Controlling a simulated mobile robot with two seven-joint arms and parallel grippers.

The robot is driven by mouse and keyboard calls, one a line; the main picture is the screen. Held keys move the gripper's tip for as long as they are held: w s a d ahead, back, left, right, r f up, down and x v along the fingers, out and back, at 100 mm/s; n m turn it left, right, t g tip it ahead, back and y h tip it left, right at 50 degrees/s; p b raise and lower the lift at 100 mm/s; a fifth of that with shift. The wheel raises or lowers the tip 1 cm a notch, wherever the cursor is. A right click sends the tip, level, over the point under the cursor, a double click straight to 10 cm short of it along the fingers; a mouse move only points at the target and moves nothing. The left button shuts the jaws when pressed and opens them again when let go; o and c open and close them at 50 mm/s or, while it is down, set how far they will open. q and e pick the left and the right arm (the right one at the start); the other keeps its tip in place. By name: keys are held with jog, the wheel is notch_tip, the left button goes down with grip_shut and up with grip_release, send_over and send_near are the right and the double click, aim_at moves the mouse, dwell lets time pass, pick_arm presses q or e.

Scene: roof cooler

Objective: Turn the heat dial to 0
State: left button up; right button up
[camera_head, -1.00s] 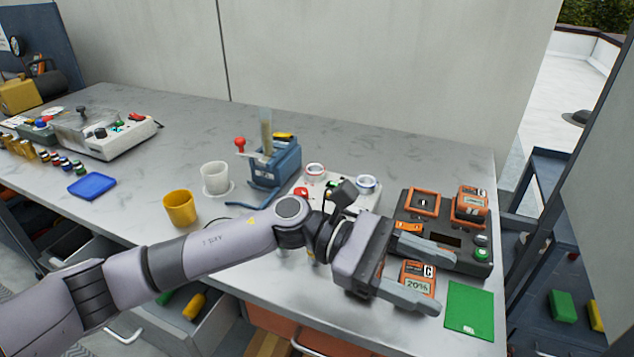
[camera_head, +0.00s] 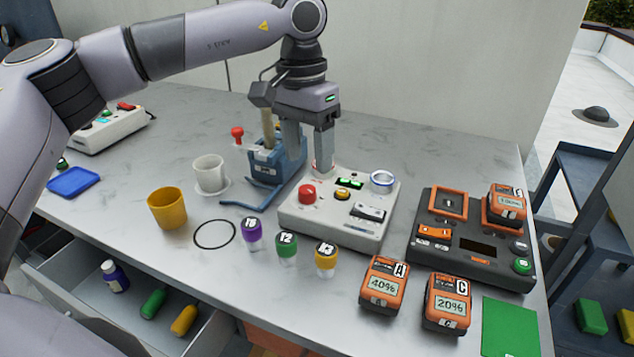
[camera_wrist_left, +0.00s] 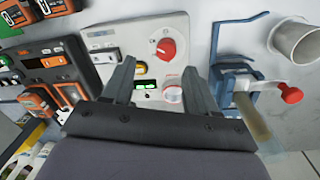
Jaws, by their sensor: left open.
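The white control box (camera_head: 330,228) has a red knob (camera_head: 307,193) at its front left and a blue-ringed dial (camera_head: 382,180) at its back right. A pale red-ringed dial (camera_wrist_left: 172,95) shows in the left wrist view; in the head view my gripper largely covers it. I cannot read its setting or tell for sure that it is the heat dial. My left gripper (camera_head: 310,155) points down, open and empty, above the box's back left. In the left wrist view its fingers (camera_wrist_left: 160,82) spread over the box, with the red-ringed dial beside one finger. My right gripper is out of view.
A blue device (camera_head: 268,165) with a red-tipped lever stands close left of the gripper. Labelled vials (camera_head: 287,247) and orange meters (camera_head: 447,303) stand in front. A dark charging station (camera_head: 475,248) is at right. An open drawer (camera_head: 135,310) juts out at front left.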

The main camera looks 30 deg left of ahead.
aim_at(307, 188)
pick_arm(q)
jog(key=shift+w+a+r, duration=0.1)
jog(key=shift+w+a, duration=0.05)
jog(key=shift+a, duration=0.25)
jog(key=shift+f, duration=0.25)
notch_tip(307, 188, down, 6)
jog(key=shift+d+f, duration=0.15)
jog(key=shift+f, duration=0.05)
jog(key=c, duration=1.1)
